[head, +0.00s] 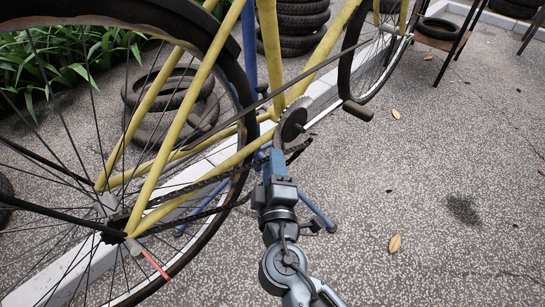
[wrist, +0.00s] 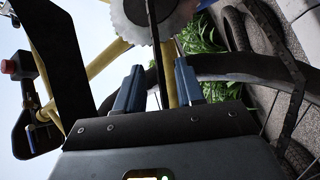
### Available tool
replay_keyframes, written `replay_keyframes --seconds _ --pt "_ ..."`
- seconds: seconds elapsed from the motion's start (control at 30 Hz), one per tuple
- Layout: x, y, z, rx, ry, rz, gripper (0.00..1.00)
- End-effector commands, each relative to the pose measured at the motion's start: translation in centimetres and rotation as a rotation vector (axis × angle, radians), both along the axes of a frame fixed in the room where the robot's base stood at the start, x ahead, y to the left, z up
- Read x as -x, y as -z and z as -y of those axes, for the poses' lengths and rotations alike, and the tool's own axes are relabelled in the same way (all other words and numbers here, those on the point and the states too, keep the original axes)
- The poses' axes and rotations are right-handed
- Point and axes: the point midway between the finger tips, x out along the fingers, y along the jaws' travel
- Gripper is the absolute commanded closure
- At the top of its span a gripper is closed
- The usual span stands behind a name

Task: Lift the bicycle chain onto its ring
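The yellow bicycle (head: 185,120) stands across the head view. Its toothed chainring (head: 292,123) is at the bottom bracket; it shows pale at the top of the wrist view (wrist: 150,15). The dark chain (head: 190,187) runs from the rear hub toward the ring, and a loose length (head: 300,148) sags just below and right of the ring. My gripper (head: 277,152) is just below the ring, partly hiding the chain. In the wrist view its two blue fingers (wrist: 158,88) are apart. A thin dark strip passes between them, perhaps chain; contact is unclear.
The pedal (head: 357,110) sticks out right of the ring. Blue stand legs (head: 318,213) are beside my arm. The spoked rear wheel is at left, tyre stacks (head: 170,105) lie behind, and a low table (head: 440,40) stands far right. The paving at right is mostly clear.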

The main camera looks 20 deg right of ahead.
Motion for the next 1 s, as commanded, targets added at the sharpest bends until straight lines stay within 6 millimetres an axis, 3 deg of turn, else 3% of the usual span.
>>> replay_keyframes --seconds 0.23,0.57,0.9,1.0 --pt "-2.5 0.0 0.5 -0.001 0.0 0.0 0.62" --pt "-2.9 0.0 0.6 0.0 0.0 -0.001 0.62" --pt "-2.8 0.0 0.6 0.0 -0.001 -0.001 0.95" --pt "-2.8 0.0 0.6 0.0 -0.001 -0.001 1.0"
